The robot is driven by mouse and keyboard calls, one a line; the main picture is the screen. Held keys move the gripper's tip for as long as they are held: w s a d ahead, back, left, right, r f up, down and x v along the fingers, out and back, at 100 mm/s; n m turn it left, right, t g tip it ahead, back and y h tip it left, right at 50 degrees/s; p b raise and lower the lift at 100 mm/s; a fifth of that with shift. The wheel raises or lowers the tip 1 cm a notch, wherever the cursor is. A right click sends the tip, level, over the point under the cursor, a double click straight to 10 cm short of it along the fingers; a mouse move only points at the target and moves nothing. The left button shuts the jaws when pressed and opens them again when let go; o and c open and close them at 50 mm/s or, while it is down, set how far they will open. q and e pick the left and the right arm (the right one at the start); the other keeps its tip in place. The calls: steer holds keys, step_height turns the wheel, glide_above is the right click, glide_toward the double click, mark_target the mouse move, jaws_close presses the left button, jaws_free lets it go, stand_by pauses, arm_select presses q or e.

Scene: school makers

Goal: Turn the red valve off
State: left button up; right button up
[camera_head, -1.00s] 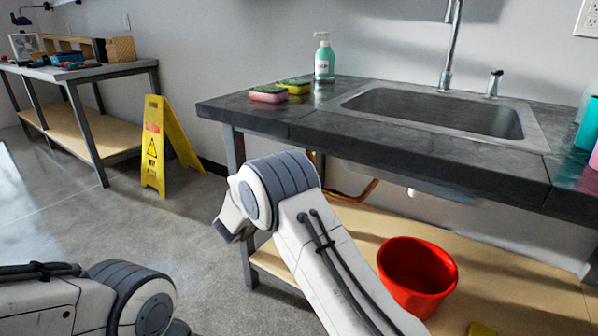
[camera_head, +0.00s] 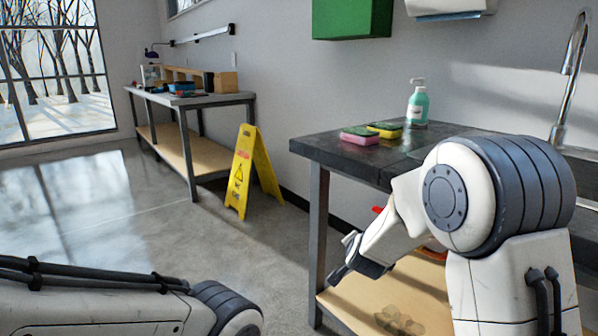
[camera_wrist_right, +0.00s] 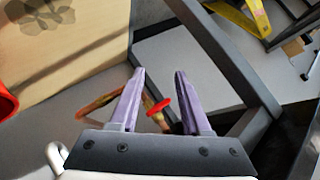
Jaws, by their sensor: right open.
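The red valve (camera_wrist_right: 158,107) shows in the right wrist view as a small red handle beside a copper-orange pipe (camera_wrist_right: 100,104). My right gripper (camera_wrist_right: 160,73) is open, with its two pale purple fingers apart. The valve appears between the fingers in the picture, nearer their bases. I cannot tell whether they touch it. In the head view my right gripper (camera_head: 352,262) is beside the sink table's left leg, and a small red patch (camera_head: 377,210) shows above my wrist; I cannot tell if it is the valve. My left gripper is out of view.
The dark sink counter (camera_head: 340,150) carries sponges (camera_head: 362,136) and a soap bottle (camera_head: 418,104). Its leg (camera_head: 317,240) and wooden lower shelf (camera_head: 345,308) are close to my right arm. A yellow floor sign (camera_head: 243,172) stands left. A red bucket (camera_wrist_right: 6,103) is at the wrist view's left edge.

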steer(key=s+d+f+n+g+y, duration=0.1)
steer(key=s+f+n+g, duration=0.2)
steer(key=s, duration=0.6)
steer(key=s+d+f+n+g, duration=0.1)
steer(key=s+n+g, duration=0.25)
steer(key=s, duration=0.55)
steer(key=s+d+f+n+g+y, duration=0.1)
steer(key=s+f+n+g, duration=0.1)
steer(key=s+n, duration=0.5)
steer(key=s+a+r+n+g+p, duration=0.3)
steer(key=s+a+r+n+p, duration=0.2)
steer(key=s+a+r+p, duration=0.8)
steer(key=r+p, duration=1.6)
steer(key=r, duration=0.3)
steer(key=s+r+p, duration=0.2)
steer(key=r+p, duration=1.5)
steer(key=r, duration=0.3)
steer(key=shift+s+a+y+p, duration=0.25)
steer(key=shift+a+y+p, duration=0.05)
steer(key=shift+a+p, duration=0.1)
